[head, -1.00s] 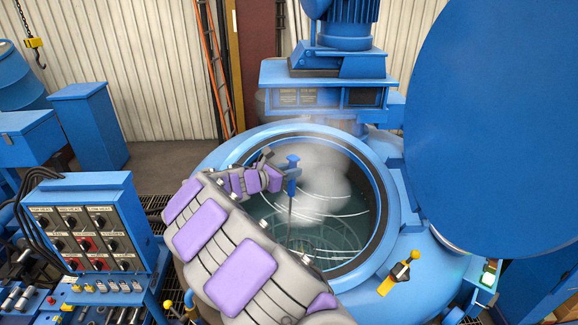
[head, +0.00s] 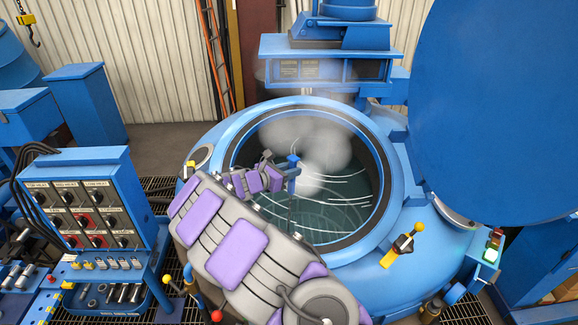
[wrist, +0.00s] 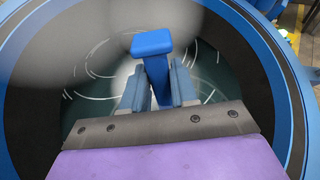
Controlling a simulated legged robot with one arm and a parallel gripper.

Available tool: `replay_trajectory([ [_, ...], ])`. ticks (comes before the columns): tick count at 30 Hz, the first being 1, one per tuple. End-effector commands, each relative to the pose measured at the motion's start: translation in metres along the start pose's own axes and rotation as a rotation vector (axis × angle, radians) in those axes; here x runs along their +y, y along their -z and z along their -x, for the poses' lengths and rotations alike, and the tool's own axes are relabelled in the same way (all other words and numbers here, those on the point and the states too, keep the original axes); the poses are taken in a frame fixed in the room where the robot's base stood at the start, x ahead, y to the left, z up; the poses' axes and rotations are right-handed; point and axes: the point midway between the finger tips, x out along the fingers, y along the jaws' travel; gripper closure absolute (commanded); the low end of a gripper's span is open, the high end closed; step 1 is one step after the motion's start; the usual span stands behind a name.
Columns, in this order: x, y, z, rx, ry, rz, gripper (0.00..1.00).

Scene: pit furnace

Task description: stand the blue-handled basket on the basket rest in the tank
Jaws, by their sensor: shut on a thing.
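My gripper (head: 286,174) is shut on the blue handle (head: 293,158) of the basket, over the round open mouth of the tank (head: 238,125). The handle's blue top also shows in the wrist view (wrist: 152,43), standing up between the two fingers (wrist: 155,88). A thin rod runs down from the handle into the tank. The basket body is hardly visible below, dim in the dark green liquid and steam. The basket rest cannot be made out.
A large blue round lid (head: 500,110) stands open at the right. A control box (head: 85,215) with knobs is at the left. A yellow-handled lever (head: 402,245) sits on the tank's right front. Steam (head: 305,145) veils part of the opening.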

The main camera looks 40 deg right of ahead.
Motion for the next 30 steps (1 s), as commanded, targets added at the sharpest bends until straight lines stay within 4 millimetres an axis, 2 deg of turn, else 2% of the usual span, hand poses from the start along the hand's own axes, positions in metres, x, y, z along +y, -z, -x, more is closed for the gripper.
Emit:
replay_trajectory([
  [6, 0.0, 0.024, -0.005, -0.003, -0.001, 0.001, 1.0],
  [13, 0.0, 0.041, -0.009, -0.003, -0.001, -0.001, 1.0],
  [30, 0.0, 0.047, -0.011, -0.004, 0.0, -0.001, 1.0],
])
